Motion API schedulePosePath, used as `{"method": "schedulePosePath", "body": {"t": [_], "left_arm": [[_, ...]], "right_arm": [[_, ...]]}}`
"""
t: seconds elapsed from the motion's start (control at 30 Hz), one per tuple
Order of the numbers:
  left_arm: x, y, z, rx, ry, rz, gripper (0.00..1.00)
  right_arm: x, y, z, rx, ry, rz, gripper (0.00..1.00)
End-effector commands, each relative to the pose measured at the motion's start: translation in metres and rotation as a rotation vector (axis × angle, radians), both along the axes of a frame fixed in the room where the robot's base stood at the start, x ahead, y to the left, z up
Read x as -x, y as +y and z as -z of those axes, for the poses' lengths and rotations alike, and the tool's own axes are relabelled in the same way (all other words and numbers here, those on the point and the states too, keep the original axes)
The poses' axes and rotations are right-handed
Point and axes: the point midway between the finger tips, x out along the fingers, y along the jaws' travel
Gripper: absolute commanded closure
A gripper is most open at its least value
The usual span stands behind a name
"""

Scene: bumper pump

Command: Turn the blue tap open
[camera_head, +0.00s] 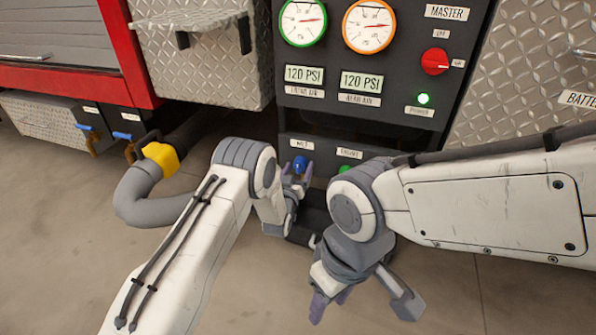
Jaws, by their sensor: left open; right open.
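A round blue knob (300,163), which looks like the blue tap, sits low on the dark panel under a small white label. My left gripper (297,172) is open and points up at it. In the picture its fingers lie to either side of the knob; I cannot tell whether they touch it. The knob's lower part is hidden. My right gripper (362,300) is open and empty, pointing down over the floor at the lower middle. Two small blue-handled valves (85,128) (123,135) also show at the far left.
A green knob (345,169) beside the blue one is partly hidden by my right arm. Above are gauges (369,26), 120 PSI displays (362,82), a red master switch (434,61) and a lit green lamp (424,98). A grey hose (140,193) with yellow coupling bends at left. Floor is clear below.

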Motion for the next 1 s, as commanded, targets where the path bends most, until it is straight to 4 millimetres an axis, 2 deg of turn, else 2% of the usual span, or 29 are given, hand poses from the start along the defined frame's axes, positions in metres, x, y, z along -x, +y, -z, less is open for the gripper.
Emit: {"method": "schedulePosePath", "body": {"t": [0.07, 0.1, 0.27, 0.3, 0.33, 0.67, 1.0], "left_arm": [[0.0, 0.0, 0.0, 0.0, 0.0, 0.0, 0.16], [0.0, 0.0, 0.0, 0.0, 0.0, 0.0, 0.2], [0.0, 0.0, 0.0, 0.0, 0.0, 0.0, 0.81], [0.0, 0.0, 0.0, 0.0, 0.0, 0.0, 0.97], [0.0, 0.0, 0.0, 0.0, 0.0, 0.0, 1.0], [0.0, 0.0, -0.001, -0.047, -0.016, -0.001, 1.0], [0.001, 0.0, -0.001, -0.274, -0.087, 0.0, 1.0]], "right_arm": [[0.0, 0.0, 0.0, 0.0, 0.0, 0.0, 0.5], [0.0, 0.0, 0.0, 0.0, 0.0, 0.0, 0.5], [0.0, 0.0, 0.0, 0.0, 0.0, 0.0, 0.5], [0.0, 0.0, 0.0, 0.0, 0.0, 0.0, 0.5], [0.0, 0.0, 0.0, 0.0, 0.0, 0.0, 0.5], [0.0, 0.0, -0.003, 0.0, 0.0, 0.0, 0.5], [0.0, 0.0, -0.013, 0.0, 0.0, 0.0, 0.5]]}}
